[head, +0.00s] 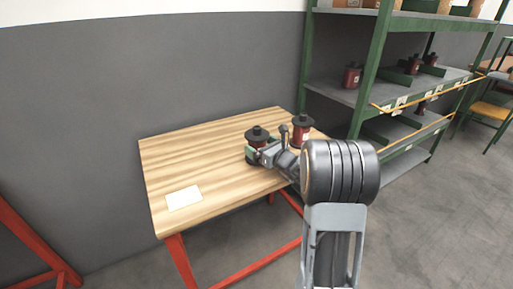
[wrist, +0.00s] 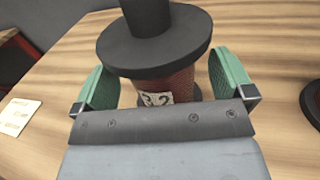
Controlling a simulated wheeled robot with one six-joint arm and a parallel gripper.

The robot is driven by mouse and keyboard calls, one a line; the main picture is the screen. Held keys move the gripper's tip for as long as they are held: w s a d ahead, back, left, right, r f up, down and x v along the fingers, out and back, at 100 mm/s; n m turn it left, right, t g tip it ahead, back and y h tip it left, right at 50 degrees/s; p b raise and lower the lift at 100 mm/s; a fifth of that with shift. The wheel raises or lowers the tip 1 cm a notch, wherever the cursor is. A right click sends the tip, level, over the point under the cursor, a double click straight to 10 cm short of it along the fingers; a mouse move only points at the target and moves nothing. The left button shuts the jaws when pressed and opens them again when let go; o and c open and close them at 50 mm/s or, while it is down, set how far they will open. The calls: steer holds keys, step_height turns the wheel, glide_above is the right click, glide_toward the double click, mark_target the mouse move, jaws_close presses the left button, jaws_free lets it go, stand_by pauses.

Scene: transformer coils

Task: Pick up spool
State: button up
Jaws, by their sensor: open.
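A spool with a black top flange and a reddish-brown wound body (wrist: 165,91) stands upright on the wooden table, between the fingers of my gripper (wrist: 164,90). It bears a white label marked with digits. In the head view the same spool (head: 257,133) is partly hidden by my gripper (head: 256,154). My gripper's green fingers are open, one on each side of the spool, with gaps showing in the wrist view. A second spool (head: 301,131), red with a black top, stands to the right on the table; its dark edge (wrist: 312,105) shows at the wrist view's right.
The wooden table (head: 190,165) has red legs and a white card (head: 184,197) at its front left. Its left half is otherwise clear. A green-framed shelf (head: 372,60) with more spools stands behind at the right. A grey wall lies behind the table.

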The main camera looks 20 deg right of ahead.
steer(key=shift+x, duration=0.9)
steer(key=c, duration=1.1)
steer(key=shift+r, duration=0.1)
steer(key=shift+c, duration=0.6)
steer(key=shift+r, duration=0.1)
